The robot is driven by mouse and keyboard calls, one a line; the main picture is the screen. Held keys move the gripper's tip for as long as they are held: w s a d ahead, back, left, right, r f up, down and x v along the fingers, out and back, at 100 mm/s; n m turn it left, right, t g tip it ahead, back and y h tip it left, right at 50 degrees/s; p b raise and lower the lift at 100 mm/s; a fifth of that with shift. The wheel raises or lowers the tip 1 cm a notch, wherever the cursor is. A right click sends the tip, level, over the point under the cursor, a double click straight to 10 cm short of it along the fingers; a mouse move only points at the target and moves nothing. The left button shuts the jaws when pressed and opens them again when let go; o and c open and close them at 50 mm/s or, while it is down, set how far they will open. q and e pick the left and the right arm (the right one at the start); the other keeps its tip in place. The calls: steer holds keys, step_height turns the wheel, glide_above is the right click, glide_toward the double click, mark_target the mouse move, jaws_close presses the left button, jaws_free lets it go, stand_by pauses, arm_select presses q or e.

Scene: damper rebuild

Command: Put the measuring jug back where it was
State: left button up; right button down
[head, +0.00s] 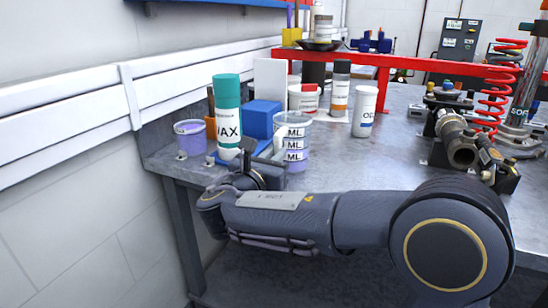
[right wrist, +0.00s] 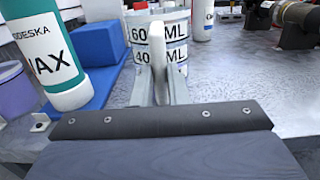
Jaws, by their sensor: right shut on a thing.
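The measuring jug (head: 293,146) is a clear cup with white ML labels and a purplish lower part. It is upright near the front left edge of the bench, and it also shows in the right wrist view (right wrist: 174,38). My right gripper (head: 268,153) is shut on the jug's pale upright handle, between the two jaws in the right wrist view (right wrist: 158,82). I cannot tell whether the jug's base touches the bench. My left gripper is not in view.
Left of the jug stand a teal-capped WAX bottle (head: 228,120), a blue block (head: 262,118) and a purple tub (head: 190,138). A white bottle (head: 365,112) stands behind right. Damper parts (head: 460,145) lie farther right. The metal bench top (head: 350,160) right of the jug is clear.

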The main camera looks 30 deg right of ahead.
steer(key=shift+f, duration=0.1)
steer(key=c, duration=1.4)
jaws_free()
